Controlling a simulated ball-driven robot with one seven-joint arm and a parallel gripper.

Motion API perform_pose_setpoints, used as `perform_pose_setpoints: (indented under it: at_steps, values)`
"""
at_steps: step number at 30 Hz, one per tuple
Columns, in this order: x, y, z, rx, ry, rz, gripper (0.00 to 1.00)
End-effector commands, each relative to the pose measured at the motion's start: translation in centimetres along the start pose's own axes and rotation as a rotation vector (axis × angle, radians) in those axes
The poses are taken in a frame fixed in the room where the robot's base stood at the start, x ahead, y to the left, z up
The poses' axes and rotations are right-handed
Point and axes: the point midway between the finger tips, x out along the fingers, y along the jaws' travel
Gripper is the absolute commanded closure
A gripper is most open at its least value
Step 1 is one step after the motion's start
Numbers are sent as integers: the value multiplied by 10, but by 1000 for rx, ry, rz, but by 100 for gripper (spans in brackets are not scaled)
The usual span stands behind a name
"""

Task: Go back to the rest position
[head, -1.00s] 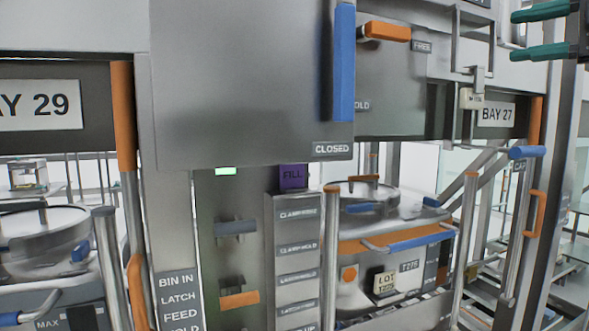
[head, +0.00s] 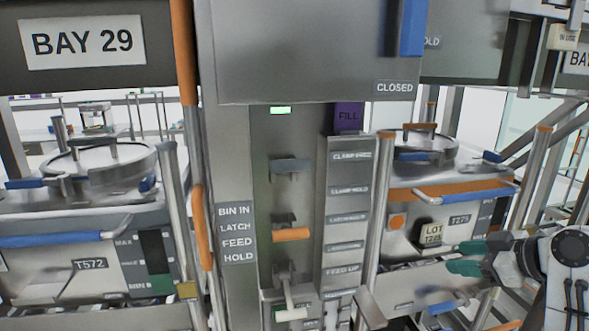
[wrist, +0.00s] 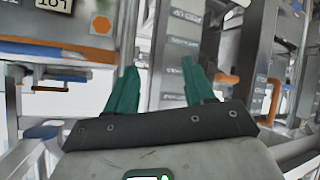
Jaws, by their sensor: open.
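My gripper (head: 464,257) is at the lower right of the head view, its green-tipped fingers pointing left. It is open, with nothing between the fingers. In the wrist view my gripper (wrist: 158,85) shows two green fingers apart, with a grey labelled column behind them. In the head view it overlaps the lower right of the bin marked T275 (head: 463,206); I cannot tell how far in front of it. The rest position itself is not marked in any view.
The bin marked T572 (head: 90,240) stands at left under the BAY 29 sign (head: 82,42). A column with levers (head: 290,200) and a label panel (head: 345,210) stands between the bins. A blue-handled panel marked CLOSED (head: 300,60) is above. Upright posts and rails surround my arm.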

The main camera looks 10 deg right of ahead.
Motion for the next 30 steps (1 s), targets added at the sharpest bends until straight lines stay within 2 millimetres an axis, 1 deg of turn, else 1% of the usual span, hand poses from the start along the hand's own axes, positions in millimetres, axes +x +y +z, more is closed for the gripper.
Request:
perform_pose_setpoints:
  at_steps: [1,2,3,5,6,8,9,11,12,14,15,17,18,21,24,25,27,30]
  values:
    - [16,-27,23,55,-47,-27,47]
    - [22,-41,36,88,-75,-36,47]
    - [30,-60,52,132,-114,-47,47]
    - [39,-89,76,194,-173,-63,47]
    - [44,-109,93,234,-215,-72,47]
    - [47,-138,116,290,-278,-80,47]
    - [48,-158,132,325,-322,-83,47]
    - [47,-187,155,376,-387,-87,47]
    - [44,-206,170,406,-431,-86,47]
    - [38,-233,192,449,-499,-82,47]
    - [32,-250,207,475,-544,-76,47]
    - [21,-276,227,511,-612,-65,47]
    - [12,-292,241,533,-657,-54,47]
    - [-12,-325,270,575,-760,-22,47]
    - [-36,-349,291,603,-841,14,47]
    - [-42,-354,296,609,-861,24,47]
    - [-54,-362,305,618,-896,43,47]
    - [-64,-369,312,627,-924,62,47]
